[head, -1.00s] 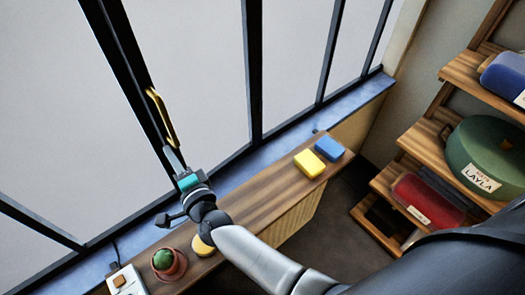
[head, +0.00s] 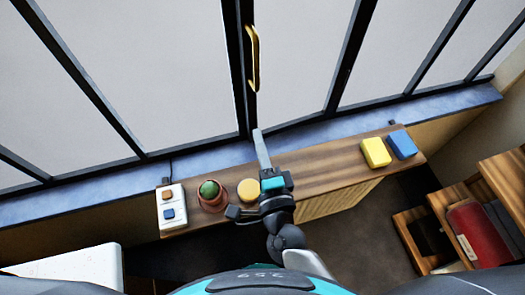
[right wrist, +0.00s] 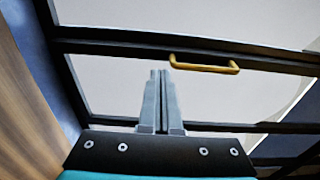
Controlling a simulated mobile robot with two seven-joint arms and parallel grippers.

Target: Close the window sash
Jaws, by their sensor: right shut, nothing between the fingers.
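The window sash is a dark-framed pane with an upright (head: 246,75) that carries a brass handle (head: 253,58). A second dark upright stands close beside it on the left, with a thin pale line between them. How far the sash stands open I cannot tell. My right gripper (head: 258,133) is shut and empty, its fingers pointing at the window below the handle in the head view. In the right wrist view the closed fingers (right wrist: 160,73) point toward the sash frame, left of the handle (right wrist: 205,67) and apart from it in the picture. My left gripper is out of view.
A wooden shelf (head: 320,172) under the blue sill (head: 110,185) holds a switch box (head: 171,207), a potted cactus (head: 210,193), a yellow round thing (head: 249,190), a yellow block (head: 375,152) and a blue block (head: 402,144). A wooden rack (head: 457,192) stands right.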

